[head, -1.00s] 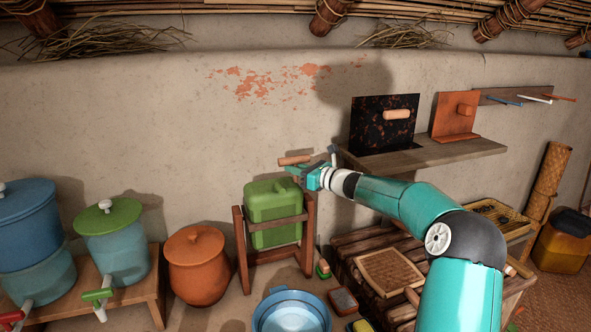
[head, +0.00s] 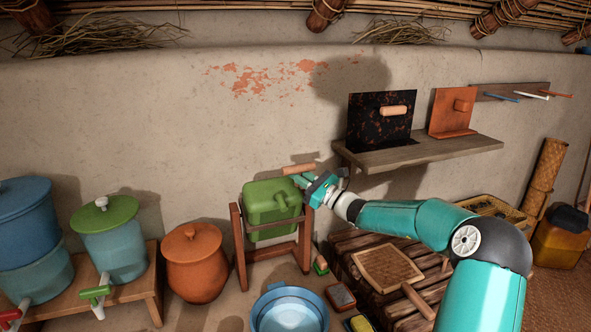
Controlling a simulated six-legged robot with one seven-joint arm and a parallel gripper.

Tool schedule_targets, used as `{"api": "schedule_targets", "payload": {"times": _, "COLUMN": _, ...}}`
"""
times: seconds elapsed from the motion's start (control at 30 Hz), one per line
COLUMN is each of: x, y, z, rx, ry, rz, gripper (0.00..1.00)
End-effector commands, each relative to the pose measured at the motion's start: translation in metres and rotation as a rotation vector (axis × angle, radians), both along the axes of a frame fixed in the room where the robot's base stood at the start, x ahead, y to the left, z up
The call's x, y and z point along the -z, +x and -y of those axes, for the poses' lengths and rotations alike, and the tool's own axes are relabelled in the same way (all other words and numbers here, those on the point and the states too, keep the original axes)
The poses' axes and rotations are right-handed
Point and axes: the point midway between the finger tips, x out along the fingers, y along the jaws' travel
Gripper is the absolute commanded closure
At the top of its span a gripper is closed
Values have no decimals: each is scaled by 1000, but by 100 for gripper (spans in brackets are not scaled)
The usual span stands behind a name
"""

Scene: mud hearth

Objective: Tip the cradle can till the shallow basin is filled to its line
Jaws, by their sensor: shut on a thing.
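The green cradle can (head: 272,205) hangs in a wooden cradle frame (head: 240,250) near the wall, tilted to one side. My gripper (head: 308,183) is at its upper right, shut on the can's wooden handle bar (head: 299,169); the exact contact is small and partly hidden by the fingers. The shallow blue basin (head: 268,300) sits on the floor in front of the cradle, cut off by the lower edge of the picture. Its inside looks pale and shiny, like water. I cannot make out its line or a pouring stream.
A clay pot (head: 194,262) and lidded dispensers (head: 112,238) stand left of the cradle. A sponge (head: 361,324) lies right of the basin.

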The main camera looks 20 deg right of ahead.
Motion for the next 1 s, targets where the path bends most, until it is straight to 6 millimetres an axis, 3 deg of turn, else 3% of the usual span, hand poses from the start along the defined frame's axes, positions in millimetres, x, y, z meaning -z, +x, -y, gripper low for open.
{"api": "schedule_targets", "payload": {"times": 0.4, "x": 26, "y": -36, "z": -1, "rx": 0, "ry": 0, "rz": 307, "gripper": 100}}
{"api": "schedule_targets", "payload": {"times": 1.0, "x": 39, "y": -45, "z": -2, "rx": -4, "ry": -2, "rz": 295, "gripper": 100}}
